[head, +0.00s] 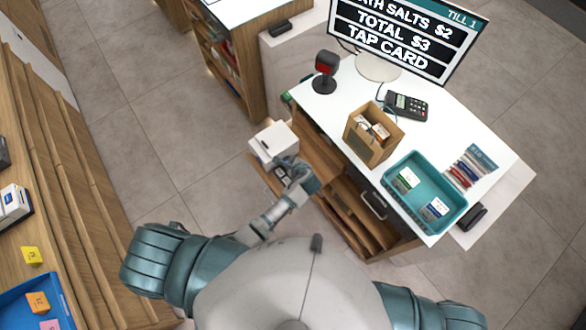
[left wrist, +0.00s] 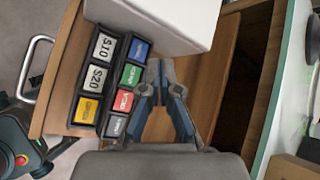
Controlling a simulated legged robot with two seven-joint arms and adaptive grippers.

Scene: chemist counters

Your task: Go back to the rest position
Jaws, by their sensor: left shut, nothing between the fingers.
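My left gripper (head: 298,177) is at the open wooden drawer on the left side of the counter. It also shows in the left wrist view (left wrist: 166,80), its fingers shut and empty over the drawer. The drawer (head: 262,179) holds a black tray (left wrist: 104,72) with slots labelled $10 and $20 and several coloured cards. A white box-shaped device (head: 273,143) stands just behind the gripper. My right gripper is outside the head view.
Wooden shelves (head: 75,170) stand at the left. Open floor lies between.

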